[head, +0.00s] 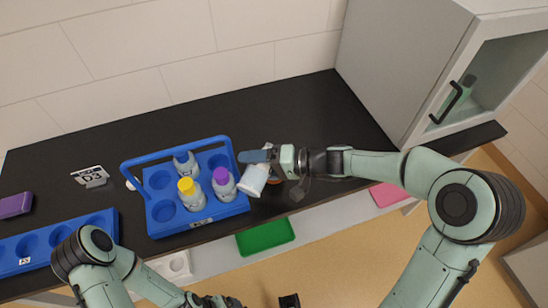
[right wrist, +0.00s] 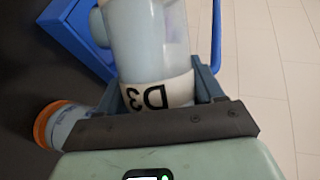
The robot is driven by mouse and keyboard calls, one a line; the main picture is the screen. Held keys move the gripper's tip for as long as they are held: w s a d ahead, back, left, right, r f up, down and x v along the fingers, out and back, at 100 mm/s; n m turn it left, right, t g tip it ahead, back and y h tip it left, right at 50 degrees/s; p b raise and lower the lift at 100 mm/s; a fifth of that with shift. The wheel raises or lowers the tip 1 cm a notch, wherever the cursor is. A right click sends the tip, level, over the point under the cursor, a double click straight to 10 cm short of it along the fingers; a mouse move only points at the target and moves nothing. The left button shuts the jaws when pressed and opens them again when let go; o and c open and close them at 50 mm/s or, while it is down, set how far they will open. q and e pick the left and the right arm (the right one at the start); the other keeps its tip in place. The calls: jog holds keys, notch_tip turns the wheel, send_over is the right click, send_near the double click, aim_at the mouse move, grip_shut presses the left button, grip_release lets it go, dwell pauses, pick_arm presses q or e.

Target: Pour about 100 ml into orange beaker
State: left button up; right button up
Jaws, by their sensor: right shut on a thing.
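My right gripper (head: 262,160) is shut on a pale translucent container (head: 252,181) just right of the blue carrier. In the right wrist view the container (right wrist: 150,45) sits between the fingers (right wrist: 158,92), with a white band reading D3. It looks tilted in the head view; its contents are not clear. The orange beaker (right wrist: 62,124), pale with an orange rim, stands beside the gripper in the right wrist view. In the head view it is mostly hidden behind the gripper. My left arm is low at the left; its gripper (head: 222,301) is cut off by the bottom edge.
The blue carrier (head: 157,218) holds a yellow-capped bottle (head: 187,186), a purple-capped bottle (head: 221,177) and a grey one (head: 183,163). A D3 card (head: 90,175) and blue rack (head: 22,258) are left. A green tray (head: 265,236) lies in front. The back counter is clear.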

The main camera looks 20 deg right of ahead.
jog(key=shift+r, duration=0.1)
dwell(0.3)
dwell(0.8)
